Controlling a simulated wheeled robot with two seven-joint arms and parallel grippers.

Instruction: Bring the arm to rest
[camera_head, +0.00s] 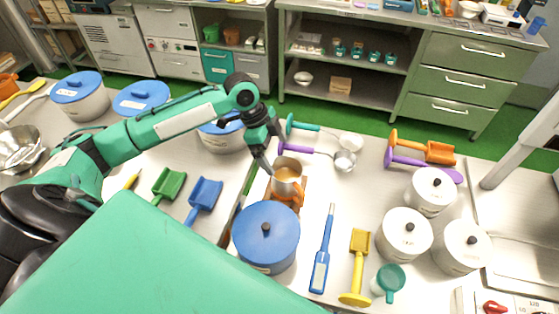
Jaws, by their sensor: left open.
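My left arm reaches in from the left across the table, and my left gripper (273,160) points down at the middle of the picture. It is open, with its fingers close to the upper left rim of a metal pot (287,188). The pot has an orange handle and light brown contents, and stands upright on an orange-brown board. I cannot tell whether the fingers touch the pot. My right gripper is not in view.
A large blue-lidded pot (266,236) stands just in front of the metal pot. Ladles (344,161) lie behind it to the right. Green (168,185) and blue (204,199) scoops lie left.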

